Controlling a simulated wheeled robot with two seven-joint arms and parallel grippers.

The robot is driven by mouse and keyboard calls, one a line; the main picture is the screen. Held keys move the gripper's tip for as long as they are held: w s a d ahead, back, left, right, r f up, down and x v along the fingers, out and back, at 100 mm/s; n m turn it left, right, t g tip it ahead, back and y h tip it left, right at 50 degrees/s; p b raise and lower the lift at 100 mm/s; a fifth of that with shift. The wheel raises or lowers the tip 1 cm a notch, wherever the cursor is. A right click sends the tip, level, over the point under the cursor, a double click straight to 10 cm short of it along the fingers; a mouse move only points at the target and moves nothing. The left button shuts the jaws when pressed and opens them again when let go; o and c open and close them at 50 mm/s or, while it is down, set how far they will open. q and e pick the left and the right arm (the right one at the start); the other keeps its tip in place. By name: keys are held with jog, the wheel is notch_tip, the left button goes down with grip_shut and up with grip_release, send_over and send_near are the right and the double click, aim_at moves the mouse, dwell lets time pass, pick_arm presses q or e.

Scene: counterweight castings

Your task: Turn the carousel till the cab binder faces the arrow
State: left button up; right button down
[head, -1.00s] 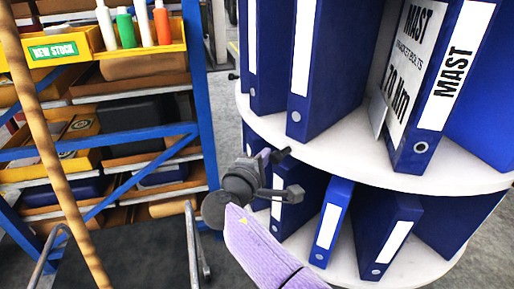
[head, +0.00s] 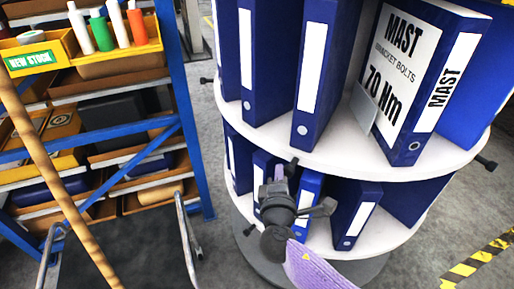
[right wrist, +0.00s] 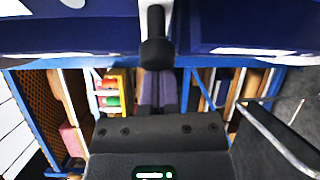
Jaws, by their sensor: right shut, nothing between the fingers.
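The carousel (head: 340,152) is a white two-tier round stand filled with blue binders. A binder marked MAST (head: 410,75) stands on its upper tier, with the cover reading "bracket bolts 70 Nm". My right gripper (head: 280,177) is shut and empty at the carousel's near side, in front of the lower binders. A black peg (head: 292,165) of the carousel is close beside its fingers. The peg (right wrist: 156,38) also shows in the right wrist view, just beyond the fingers (right wrist: 158,90); contact is unclear. My left gripper is out of view.
A blue-framed rack (head: 180,100) with yellow bins (head: 30,55) and bottles stands at the left. A wooden pole (head: 55,180) and metal rails (head: 187,245) are in front of it. Further black pegs (head: 487,163) stick out from the carousel rim. Yellow-black tape (head: 475,262) marks the floor.

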pick_arm(q)
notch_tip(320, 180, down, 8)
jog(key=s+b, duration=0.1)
jog(key=b, duration=0.7)
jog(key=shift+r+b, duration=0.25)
jog(key=shift+b, duration=0.05)
pick_arm(e)
jog(key=s+d+y, duration=0.1)
jog(key=s+d, duration=0.3)
jog(key=d, duration=1.1)
jog(key=s+d+n+y, duration=0.1)
jog(key=s+d, duration=0.3)
jog(key=d, duration=1.1)
jog(key=shift+s+n, duration=0.2)
jog(key=shift+n, duration=0.1)
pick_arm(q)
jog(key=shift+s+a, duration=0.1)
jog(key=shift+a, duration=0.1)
pick_arm(e)
jog(key=shift+f, duration=0.15)
